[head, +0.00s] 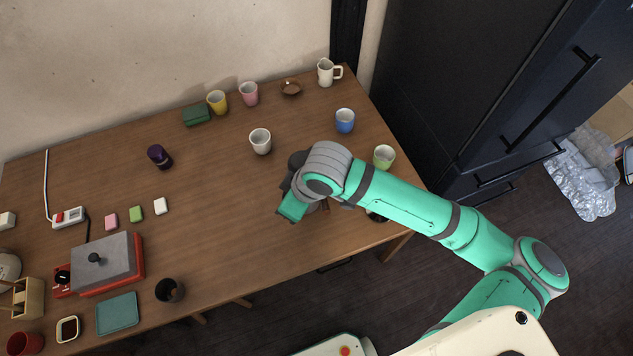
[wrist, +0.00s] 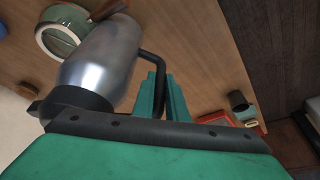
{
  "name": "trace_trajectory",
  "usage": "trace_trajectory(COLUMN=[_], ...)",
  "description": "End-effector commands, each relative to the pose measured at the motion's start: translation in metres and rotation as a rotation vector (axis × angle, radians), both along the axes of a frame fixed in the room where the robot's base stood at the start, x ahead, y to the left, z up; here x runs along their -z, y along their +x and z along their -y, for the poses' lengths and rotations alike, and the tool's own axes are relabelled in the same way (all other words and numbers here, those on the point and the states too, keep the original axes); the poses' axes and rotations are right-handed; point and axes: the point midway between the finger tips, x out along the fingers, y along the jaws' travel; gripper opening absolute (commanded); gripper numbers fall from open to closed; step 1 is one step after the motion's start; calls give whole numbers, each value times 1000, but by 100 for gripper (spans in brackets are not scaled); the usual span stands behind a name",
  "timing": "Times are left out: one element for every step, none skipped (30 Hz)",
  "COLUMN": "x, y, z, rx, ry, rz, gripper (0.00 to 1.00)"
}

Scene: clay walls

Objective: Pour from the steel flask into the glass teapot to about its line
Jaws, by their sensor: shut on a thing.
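The steel flask (wrist: 103,60), a shiny grey body with a black end and black handle, fills the upper left of the wrist view. My gripper (wrist: 160,92) is shut on its black handle. In the head view my wrist mostly hides the flask, and its tilt is hard to judge. A round vessel with a pale rim and greenish inside, perhaps the glass teapot (wrist: 62,30), shows behind the flask in the wrist view, partly covered by it. I cannot make out its line or any liquid.
A white cup (head: 260,142), blue cup (head: 345,121) and green cup (head: 383,157) stand around my gripper. A white jug (head: 326,73) stands at the back right. A dark cup (head: 170,290) is near the front edge. The table's middle left is fairly clear.

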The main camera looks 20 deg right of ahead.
Motion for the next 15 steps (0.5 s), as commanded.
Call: trace_trajectory(x=[2, 4, 6, 6, 7, 8, 7, 7, 6, 4, 2, 0, -2, -5, -8], y=[1, 1, 1, 2, 2, 2, 2, 2, 3, 3, 3, 3, 3, 3, 3], z=[0, 0, 1, 1, 1, 1, 1, 1, 2, 2, 2, 1, 1, 1, 1], rx=[-1, -1, -2, -2, -1, -1, -1, -1, -1, -1, -1, -1, -1, -1, -1], ry=[-10, -15, -21, -25, -28, -31, -32, -33, -33, -33, -33, -31, -31, -31, -31], rz=[13, 18, 23, 26, 30, 33, 33, 34, 34, 34, 34, 34, 34, 34, 35], gripper=[0, 0, 0, 0, 0, 0, 0, 0, 0, 0, 0, 0, 0, 0, 0])
